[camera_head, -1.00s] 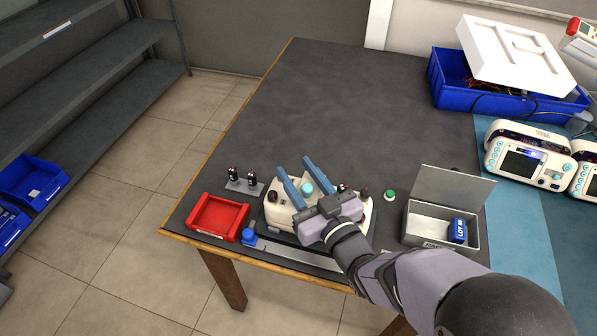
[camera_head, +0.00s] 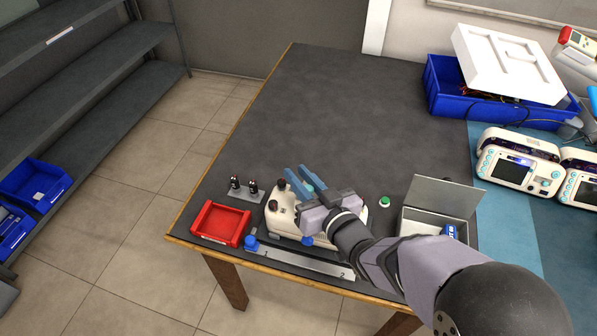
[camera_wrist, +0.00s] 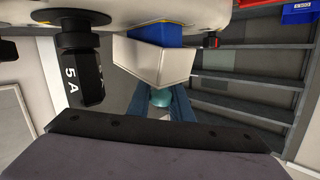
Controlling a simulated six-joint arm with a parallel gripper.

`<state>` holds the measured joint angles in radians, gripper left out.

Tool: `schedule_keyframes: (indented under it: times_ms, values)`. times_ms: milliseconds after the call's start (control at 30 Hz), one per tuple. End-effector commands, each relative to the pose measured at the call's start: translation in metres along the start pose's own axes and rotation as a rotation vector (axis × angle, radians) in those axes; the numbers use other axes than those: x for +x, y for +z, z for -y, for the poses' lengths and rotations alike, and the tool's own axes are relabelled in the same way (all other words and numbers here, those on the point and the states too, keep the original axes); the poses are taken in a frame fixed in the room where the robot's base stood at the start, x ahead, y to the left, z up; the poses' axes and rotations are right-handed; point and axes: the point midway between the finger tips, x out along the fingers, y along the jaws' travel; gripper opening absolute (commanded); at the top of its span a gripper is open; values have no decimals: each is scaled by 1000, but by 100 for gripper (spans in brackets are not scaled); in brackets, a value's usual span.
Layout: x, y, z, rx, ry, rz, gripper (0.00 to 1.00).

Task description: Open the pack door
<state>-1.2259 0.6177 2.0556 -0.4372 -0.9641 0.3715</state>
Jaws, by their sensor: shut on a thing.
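A white monitor (camera_head: 283,222) with dark knobs lies on the near part of the table, partly hidden under my gripper and forearm. My gripper (camera_head: 295,174) is over it, its blue fingers close together. In the wrist view my gripper (camera_wrist: 165,98) is shut on a teal knob (camera_wrist: 162,97). Beside the knob is a white box-shaped part (camera_wrist: 152,62), with a blue block (camera_wrist: 155,34) against it, under the monitor's body. I cannot tell whether this part is the pack door or how far it is open. A black cap marked 5A (camera_wrist: 82,72) hangs beside it.
A red tray (camera_head: 220,222) and a stand with two black caps (camera_head: 245,187) are left of the monitor. A green button (camera_head: 385,201) and an open grey box (camera_head: 440,212) are to the right. The table's middle is clear.

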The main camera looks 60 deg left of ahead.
Motion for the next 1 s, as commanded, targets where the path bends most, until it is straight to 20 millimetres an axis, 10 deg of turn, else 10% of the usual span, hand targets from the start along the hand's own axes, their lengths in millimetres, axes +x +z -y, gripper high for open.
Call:
schedule_keyframes:
  times_ms: [333,433,1000]
  values:
    - [1,-1,-1,9,1,8,0]
    - [1,-1,-1,9,1,8,38]
    - [-17,-1,-2,9,2,8,38]
